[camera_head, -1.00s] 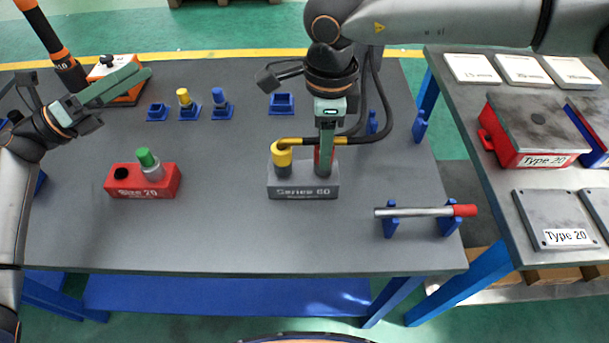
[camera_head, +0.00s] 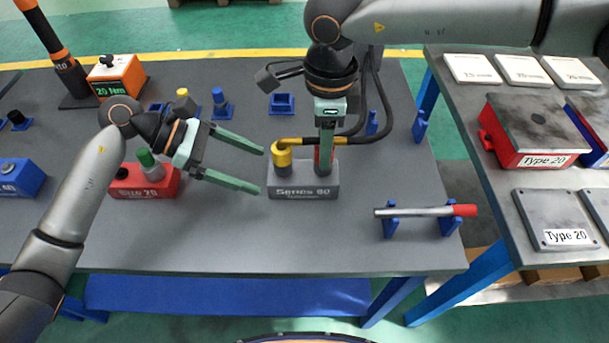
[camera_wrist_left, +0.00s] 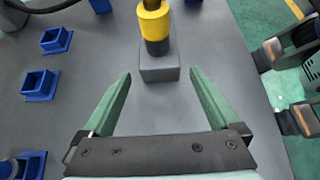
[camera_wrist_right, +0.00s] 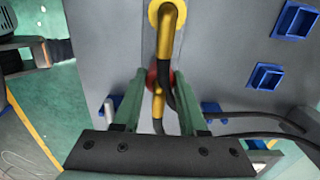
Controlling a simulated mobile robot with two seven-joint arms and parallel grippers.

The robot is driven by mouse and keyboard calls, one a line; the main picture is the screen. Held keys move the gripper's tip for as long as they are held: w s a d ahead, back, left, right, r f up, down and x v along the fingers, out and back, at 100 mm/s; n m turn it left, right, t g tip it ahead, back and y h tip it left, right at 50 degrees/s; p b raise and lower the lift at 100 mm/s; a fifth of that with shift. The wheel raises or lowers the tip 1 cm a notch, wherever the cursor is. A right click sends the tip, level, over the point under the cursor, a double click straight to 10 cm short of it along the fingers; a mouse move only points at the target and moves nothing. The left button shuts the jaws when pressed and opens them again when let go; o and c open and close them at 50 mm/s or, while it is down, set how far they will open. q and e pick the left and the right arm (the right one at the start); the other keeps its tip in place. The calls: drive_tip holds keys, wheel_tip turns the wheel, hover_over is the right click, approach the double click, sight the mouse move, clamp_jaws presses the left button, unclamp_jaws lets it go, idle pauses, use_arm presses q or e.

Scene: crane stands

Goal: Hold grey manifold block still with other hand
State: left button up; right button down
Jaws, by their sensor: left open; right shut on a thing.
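The grey manifold block (camera_head: 303,193), marked Series 60, sits on the table; its near end shows in the left wrist view (camera_wrist_left: 159,69). A yellow hose fitting (camera_head: 282,156) stands on its left port. A red fitting (camera_head: 331,158) stands on its right port, partly hidden. My right gripper (camera_head: 325,168) points down and is shut on the red fitting, which shows between the fingers in the right wrist view (camera_wrist_right: 153,78). My left gripper (camera_head: 261,171) is open and empty, its fingertips close to the block's left end. In the left wrist view the block lies ahead, between the finger lines.
A red block (camera_head: 146,190) with a green-capped fitting stands under my left arm. A yellow-and-black hose (camera_head: 350,140) loops beside my right gripper. A rod with a red end (camera_head: 425,211) lies on blue rests at right. The table in front of the block is clear.

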sight(275, 176)
use_arm(q)
drive_tip(key=shift+x, duration=2.9)
clamp_jaws()
